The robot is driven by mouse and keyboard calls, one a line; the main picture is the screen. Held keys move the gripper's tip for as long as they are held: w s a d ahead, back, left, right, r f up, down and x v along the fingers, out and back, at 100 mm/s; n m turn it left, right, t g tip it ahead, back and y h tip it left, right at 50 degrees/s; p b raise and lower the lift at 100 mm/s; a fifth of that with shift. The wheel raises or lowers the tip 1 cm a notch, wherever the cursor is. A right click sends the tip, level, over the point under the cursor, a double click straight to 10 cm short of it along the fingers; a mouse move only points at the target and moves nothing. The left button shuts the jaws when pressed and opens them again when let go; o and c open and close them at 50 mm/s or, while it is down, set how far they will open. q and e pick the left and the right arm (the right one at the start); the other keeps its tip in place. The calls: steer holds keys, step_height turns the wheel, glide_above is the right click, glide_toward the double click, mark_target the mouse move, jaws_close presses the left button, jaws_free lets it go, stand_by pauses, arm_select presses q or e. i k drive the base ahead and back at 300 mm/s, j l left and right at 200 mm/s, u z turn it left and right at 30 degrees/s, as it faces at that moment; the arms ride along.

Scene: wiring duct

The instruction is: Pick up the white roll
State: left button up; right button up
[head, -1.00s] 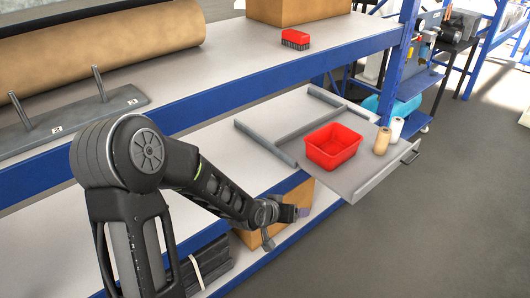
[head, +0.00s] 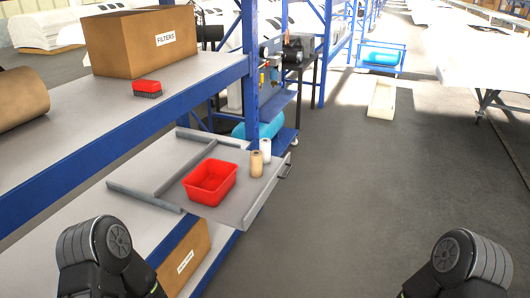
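The white roll (head: 265,150) stands upright on the pulled-out grey drawer tray (head: 234,212), near its far right edge. A tan roll (head: 256,164) stands upright just in front of it and to its left. A red open bin (head: 210,182) sits on the same tray, left of the rolls. Parts of both my arms show at the lower left and lower right, well away from the roll. Neither gripper is visible in the head view.
Blue shelving (head: 125,129) stands on the left, with a FILTERS box (head: 140,45) and a red brush (head: 147,88) on its upper shelf. Another cardboard box (head: 186,262) sits below the tray. Open grey floor (head: 345,190) lies to the right.

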mark_target(264, 144)
steer(key=i+l, duration=0.2)
steer(key=i, duration=0.35)
steer(key=i+l, duration=0.2)
steer(key=i, duration=0.35)
steer(key=i+l, duration=0.2)
steer(key=i, duration=0.3)
steer(key=i+l, duration=0.2)
steer(key=i, duration=0.35)
steer(key=i+l+z, duration=0.1)
steer(key=i, duration=0.45)
steer(key=l, duration=0.1)
